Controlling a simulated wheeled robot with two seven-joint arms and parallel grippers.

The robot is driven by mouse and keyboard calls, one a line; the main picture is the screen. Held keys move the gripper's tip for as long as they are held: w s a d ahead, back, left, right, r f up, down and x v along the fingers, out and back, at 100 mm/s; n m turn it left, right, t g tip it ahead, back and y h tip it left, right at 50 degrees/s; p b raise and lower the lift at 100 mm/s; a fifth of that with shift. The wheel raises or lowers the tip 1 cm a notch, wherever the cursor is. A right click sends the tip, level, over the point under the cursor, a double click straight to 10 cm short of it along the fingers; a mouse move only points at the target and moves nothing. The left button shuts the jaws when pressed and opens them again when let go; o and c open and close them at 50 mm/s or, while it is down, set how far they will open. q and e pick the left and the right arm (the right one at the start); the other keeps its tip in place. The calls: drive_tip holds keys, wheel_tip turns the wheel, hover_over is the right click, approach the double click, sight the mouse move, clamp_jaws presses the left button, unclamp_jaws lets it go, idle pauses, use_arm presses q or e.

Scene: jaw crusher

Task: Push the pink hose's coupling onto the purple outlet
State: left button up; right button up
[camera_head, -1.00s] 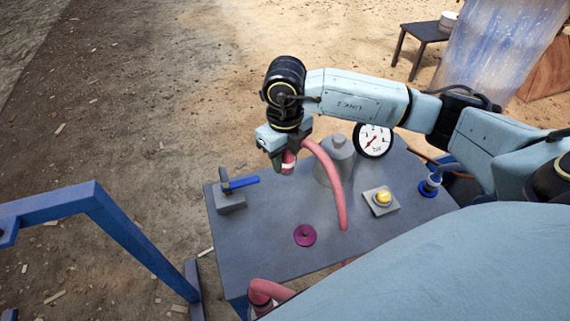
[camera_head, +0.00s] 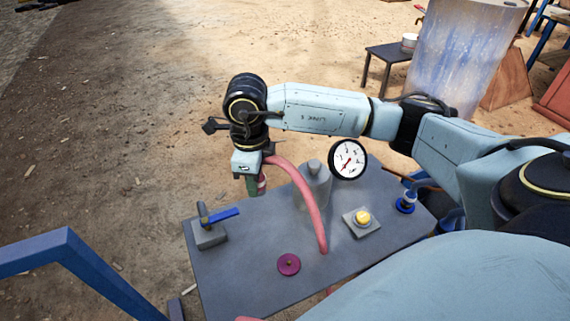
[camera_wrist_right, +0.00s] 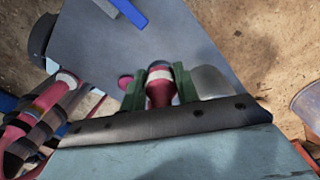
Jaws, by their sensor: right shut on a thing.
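The pink hose (camera_head: 304,193) arches from my right gripper over the grey table and down near its front edge. Its coupling (camera_head: 262,183), pink with a white band, is held in my right gripper (camera_head: 257,188). In the right wrist view, the coupling (camera_wrist_right: 160,85) sits between the two green fingers. The gripper is above the table's far left part, behind the outlet and apart from it. The purple outlet (camera_head: 289,264) is a round disc with a small centre on the table's front part. In the right wrist view the outlet (camera_wrist_right: 125,82) is partly hidden by a finger. My left gripper is out of view.
On the grey table (camera_head: 235,275) are a blue-handled valve (camera_head: 209,235) at left, a grey cylinder (camera_head: 314,185), a gauge (camera_head: 348,158), a yellow button (camera_head: 362,217) and a blue fitting (camera_head: 406,203) at right. A blue frame (camera_head: 75,260) stands at left.

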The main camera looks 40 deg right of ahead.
drive_tip(key=n, duration=0.2)
drive_tip(key=r+n, duration=0.1)
drive_tip(key=n, duration=0.2)
drive_tip(key=w+a+r+n, duration=0.1)
drive_tip(key=n, duration=0.1)
drive_tip(key=shift+a, duration=0.1)
drive_tip(key=n, duration=0.2)
drive_tip(key=r+n, duration=0.1)
drive_tip(key=n, duration=0.1)
drive_tip(key=a+r+n, duration=0.1)
drive_tip(key=n, duration=0.2)
drive_tip(key=shift+w, duration=0.25)
drive_tip(key=r+n, duration=0.1)
drive_tip(key=n, duration=0.3)
drive_tip(key=a+r+n, duration=0.1)
drive_tip(key=n, duration=0.3)
drive_tip(key=w+r+n, duration=0.1)
drive_tip(key=n, duration=0.4)
drive_tip(key=shift+a+r, duration=0.2)
drive_tip(key=shift+r, duration=0.1)
